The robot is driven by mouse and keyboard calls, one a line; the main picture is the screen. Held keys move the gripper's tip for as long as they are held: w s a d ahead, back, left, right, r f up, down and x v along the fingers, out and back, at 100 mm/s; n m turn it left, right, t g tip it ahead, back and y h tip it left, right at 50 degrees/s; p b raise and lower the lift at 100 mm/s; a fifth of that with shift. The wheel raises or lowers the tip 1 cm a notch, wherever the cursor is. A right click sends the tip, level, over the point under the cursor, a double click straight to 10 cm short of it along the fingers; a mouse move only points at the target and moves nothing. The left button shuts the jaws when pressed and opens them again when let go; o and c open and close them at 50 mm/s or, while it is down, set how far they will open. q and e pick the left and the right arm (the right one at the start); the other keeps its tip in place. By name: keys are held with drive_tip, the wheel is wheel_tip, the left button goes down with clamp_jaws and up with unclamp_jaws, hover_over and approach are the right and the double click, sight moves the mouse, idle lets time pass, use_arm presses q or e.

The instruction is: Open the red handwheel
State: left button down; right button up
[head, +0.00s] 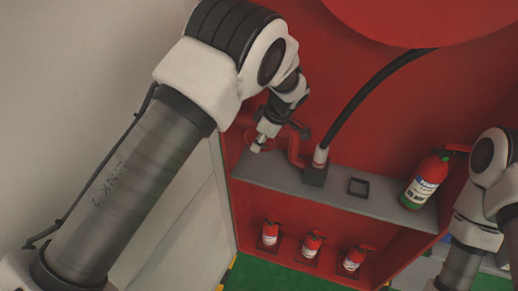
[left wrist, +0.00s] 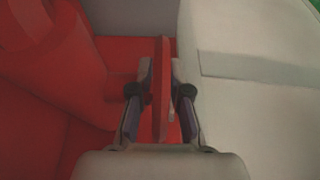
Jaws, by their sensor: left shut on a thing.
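The red handwheel (head: 300,130) is at the left side of the red cabinet, partly hidden behind my left gripper (head: 268,129). In the left wrist view, a thin red piece of the handwheel (left wrist: 161,85) stands between the two fingers of my left gripper (left wrist: 160,93). The gripper is shut on it, with one finger on each side. Most of the wheel is hidden in that view. A red pipe (head: 295,150) stands below and beside the wheel. My right arm shows at the right edge, but its gripper is not in view.
A black hose (head: 368,91) rises from the grey shelf (head: 340,190). A fire extinguisher (head: 425,182) stands on the shelf at right, and several smaller ones (head: 311,245) stand below. A pale panel (head: 190,210) borders the cabinet's left side, also close beside the gripper in the wrist view (left wrist: 250,90).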

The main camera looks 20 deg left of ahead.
use_arm(q)
drive_tip(key=c, duration=1.1)
unclamp_jaws()
wheel_tip(320, 180, up, 10)
drive_tip(key=shift+f, duration=0.1)
